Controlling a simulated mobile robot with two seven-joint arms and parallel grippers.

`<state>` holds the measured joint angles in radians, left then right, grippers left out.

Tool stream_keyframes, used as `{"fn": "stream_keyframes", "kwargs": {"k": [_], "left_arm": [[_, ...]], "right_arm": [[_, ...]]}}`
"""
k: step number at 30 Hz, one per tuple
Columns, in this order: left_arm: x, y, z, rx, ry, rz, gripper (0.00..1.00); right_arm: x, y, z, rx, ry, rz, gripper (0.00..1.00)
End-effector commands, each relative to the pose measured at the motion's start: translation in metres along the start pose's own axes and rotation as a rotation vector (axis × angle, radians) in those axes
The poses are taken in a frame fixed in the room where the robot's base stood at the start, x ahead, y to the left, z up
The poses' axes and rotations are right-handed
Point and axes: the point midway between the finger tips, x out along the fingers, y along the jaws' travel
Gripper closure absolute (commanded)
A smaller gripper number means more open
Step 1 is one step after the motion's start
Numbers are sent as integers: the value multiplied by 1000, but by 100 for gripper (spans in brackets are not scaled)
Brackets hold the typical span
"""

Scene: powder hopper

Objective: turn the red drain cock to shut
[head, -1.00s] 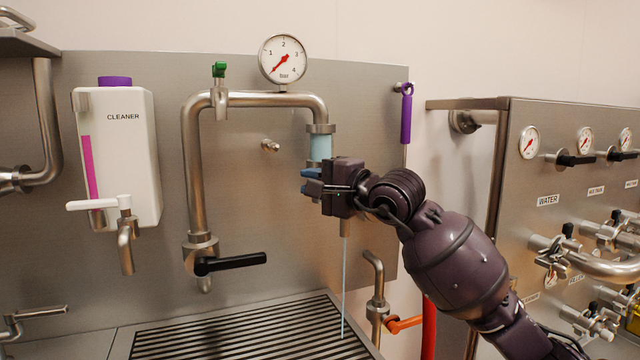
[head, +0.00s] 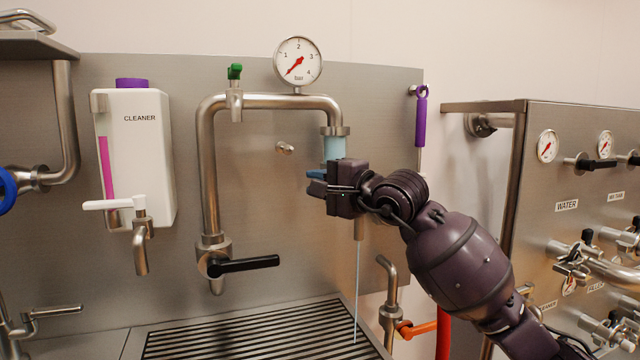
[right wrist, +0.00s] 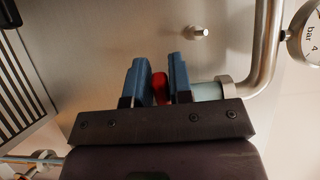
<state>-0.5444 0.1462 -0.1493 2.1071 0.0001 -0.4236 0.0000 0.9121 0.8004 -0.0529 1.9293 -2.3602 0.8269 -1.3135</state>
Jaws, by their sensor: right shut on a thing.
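The red drain cock (right wrist: 160,88) shows as a small red piece between the blue fingers in the right wrist view. In the head view it is hidden behind my right gripper (head: 318,182). My right gripper (right wrist: 157,78) is shut on it, just below the light-blue section (head: 334,148) of the steel pipe. A short outlet (head: 359,229) shows under the gripper. A thin stream (head: 357,290) runs from it down to the drain grate (head: 240,335). My left gripper is not in view.
Left of my gripper are a black lever (head: 243,264), a green-topped valve (head: 235,85) and a white cleaner container (head: 135,150). A gauge (head: 298,62) stands above. A purple-handled tool (head: 421,118) hangs behind. A steel valve panel (head: 575,210) stands at right.

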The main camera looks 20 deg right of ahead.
Motion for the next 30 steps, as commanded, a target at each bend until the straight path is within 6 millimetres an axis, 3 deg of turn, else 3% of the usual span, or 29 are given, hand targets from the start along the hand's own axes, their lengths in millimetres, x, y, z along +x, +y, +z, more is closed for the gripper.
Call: {"fn": "stream_keyframes", "kwargs": {"k": [9,20,30], "left_arm": [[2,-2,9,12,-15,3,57],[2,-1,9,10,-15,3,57],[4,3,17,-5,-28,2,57]], "right_arm": [[16,-1,-6,-1,3,-3,97],[18,-2,-7,-1,3,-4,97],[32,-4,-17,-5,7,-8,97]]}}
